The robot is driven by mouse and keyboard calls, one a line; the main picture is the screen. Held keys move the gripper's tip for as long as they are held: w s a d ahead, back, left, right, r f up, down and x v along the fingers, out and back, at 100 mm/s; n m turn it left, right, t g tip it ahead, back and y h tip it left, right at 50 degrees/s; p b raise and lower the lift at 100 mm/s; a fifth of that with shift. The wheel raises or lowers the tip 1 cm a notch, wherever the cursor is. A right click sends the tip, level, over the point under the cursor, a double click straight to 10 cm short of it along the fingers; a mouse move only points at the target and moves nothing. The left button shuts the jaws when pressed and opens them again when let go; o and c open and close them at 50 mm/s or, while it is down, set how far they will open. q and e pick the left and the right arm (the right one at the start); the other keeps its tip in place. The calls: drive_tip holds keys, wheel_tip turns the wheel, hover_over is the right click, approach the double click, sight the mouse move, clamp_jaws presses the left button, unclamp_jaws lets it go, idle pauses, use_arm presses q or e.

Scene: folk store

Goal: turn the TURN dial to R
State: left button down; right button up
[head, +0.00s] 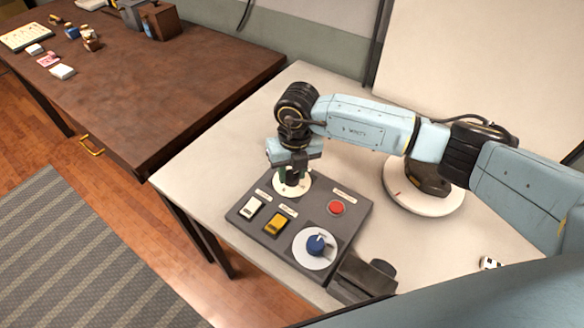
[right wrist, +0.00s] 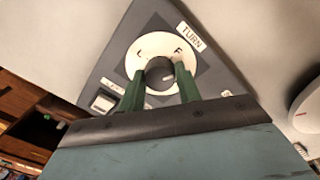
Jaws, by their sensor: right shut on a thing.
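The control panel (head: 259,237) is a dark grey slab on the pale table. The TURN dial's white disc (head: 304,187) is at its far corner, largely under my right gripper (head: 291,171). In the right wrist view, the dark round knob (right wrist: 159,74) sits between the two green fingers of my right gripper (right wrist: 161,72), which is shut on it. The white disc (right wrist: 147,45) shows an L at left and a partly legible letter at right, near the TURN label (right wrist: 190,37). A short light mark shows on the knob, pointing roughly right. My left gripper is not in view.
On the same panel are a white switch (head: 251,207), a yellow switch (head: 275,224), a red button (head: 336,207) and a blue knob (head: 316,244) on a white disc. A dark object (head: 362,277) lies beside the panel. A brown desk (head: 170,90) stands at left.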

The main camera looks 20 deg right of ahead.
sight(295, 176)
drive_tip(key=m+p, duration=0.2)
drive_tip(key=m, duration=0.4)
drive_tip(key=shift+r+m+p, duration=0.15)
drive_tip(key=shift+m+p, duration=0.15)
drive_tip(key=m+p, duration=0.3)
drive_tip(key=m, duration=0.3)
drive_tip(key=shift+t, duration=0.3)
drive_tip(key=o, duration=1)
drive_tip(key=shift+c, duration=0.2)
wheel_tip(295, 176, up, 13)
drive_tip(key=shift+s+d, duration=0.15)
drive_tip(key=shift+s, duration=0.2)
